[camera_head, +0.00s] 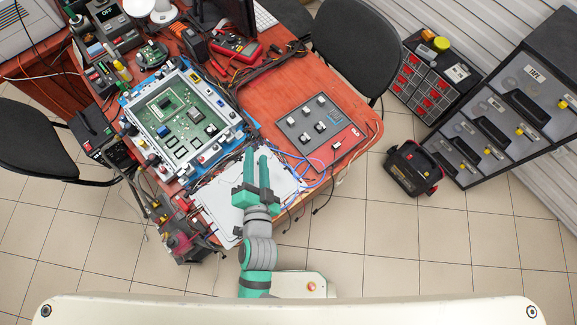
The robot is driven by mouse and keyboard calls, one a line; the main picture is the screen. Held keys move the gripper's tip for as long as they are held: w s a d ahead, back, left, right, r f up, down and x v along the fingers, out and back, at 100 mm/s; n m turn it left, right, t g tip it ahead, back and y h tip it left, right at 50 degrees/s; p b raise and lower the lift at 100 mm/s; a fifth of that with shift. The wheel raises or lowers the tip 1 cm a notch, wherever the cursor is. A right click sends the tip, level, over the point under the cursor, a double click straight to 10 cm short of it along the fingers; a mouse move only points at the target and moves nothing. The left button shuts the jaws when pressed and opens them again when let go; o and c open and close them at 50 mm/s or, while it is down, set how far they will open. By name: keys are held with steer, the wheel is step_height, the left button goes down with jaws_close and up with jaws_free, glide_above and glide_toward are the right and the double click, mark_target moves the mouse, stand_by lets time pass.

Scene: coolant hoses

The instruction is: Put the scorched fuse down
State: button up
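My gripper (257,158) reaches over the white tray-like panel (216,204) at the near edge of the red workbench. Its two green fingers point away from me, with a narrow gap between them. I cannot make out a scorched fuse between the fingers or anywhere else in view. At this size I cannot tell whether the fingers grip something small. The gripper and wrist hide part of the white panel.
A framed green circuit board (185,115) lies left of my gripper. A grey panel with knobs (318,126) lies to the right, with loose cables between. A red multimeter (236,46) is farther back. Black chairs and a drawer cabinet (505,110) stand around the bench.

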steer(key=s+d+n, duration=0.1)
steer(key=s, duration=0.2)
steer(key=s+d+f+n+h, duration=0.1)
steer(key=s+d, duration=0.1)
steer(key=s, duration=0.2)
steer(key=s+d+n, duration=0.1)
steer(key=s, duration=0.2)
steer(key=shift+s+d+f+g+h, duration=0.2)
steer(key=shift+f+g+h, duration=0.05)
steer(key=shift+g+h, duration=0.05)
steer(key=s+d+r+n, duration=0.3)
steer(key=s+n, duration=0.3)
steer(key=s, duration=0.3)
steer(key=shift+d, duration=0.75)
